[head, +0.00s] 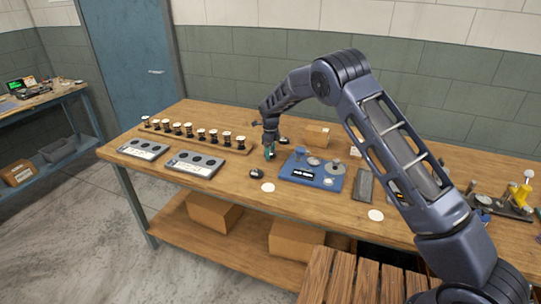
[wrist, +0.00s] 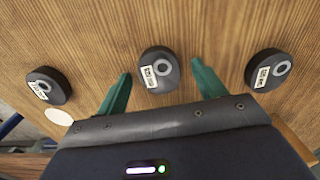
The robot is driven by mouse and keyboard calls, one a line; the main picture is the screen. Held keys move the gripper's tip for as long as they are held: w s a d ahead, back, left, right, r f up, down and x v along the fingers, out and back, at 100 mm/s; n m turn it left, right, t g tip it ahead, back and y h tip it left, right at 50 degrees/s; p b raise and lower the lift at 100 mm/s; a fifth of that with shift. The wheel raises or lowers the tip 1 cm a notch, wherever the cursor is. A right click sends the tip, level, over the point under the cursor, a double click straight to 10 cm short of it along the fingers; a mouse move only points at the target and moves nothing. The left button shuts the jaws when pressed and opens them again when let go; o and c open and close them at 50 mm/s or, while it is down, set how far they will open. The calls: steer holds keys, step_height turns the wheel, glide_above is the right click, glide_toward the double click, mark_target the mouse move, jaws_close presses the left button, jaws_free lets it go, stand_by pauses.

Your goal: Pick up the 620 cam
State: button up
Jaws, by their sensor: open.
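Three dark round cams with small white labels and grey rings lie on the wooden table in the wrist view: a left cam (wrist: 48,86), a middle cam (wrist: 159,70) and a right cam (wrist: 268,70). The label print is too small to read surely, so I cannot tell which is the 620. My gripper (wrist: 161,70) is open, its green fingers on either side of the near part of the middle cam, with nothing held. In the head view my gripper (head: 269,153) points down over the table. One dark cam (head: 257,173) lies in front of it and another (head: 283,141) behind.
A blue fixture (head: 300,178) with round metal parts stands right of my gripper. Two grey trays (head: 193,164) and a wooden rack (head: 172,138) of black-and-white spools are to the left. A white disc (head: 268,187) lies near the front edge. A cardboard box (head: 316,136) stands behind.

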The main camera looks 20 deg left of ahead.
steer(key=c, duration=1.3)
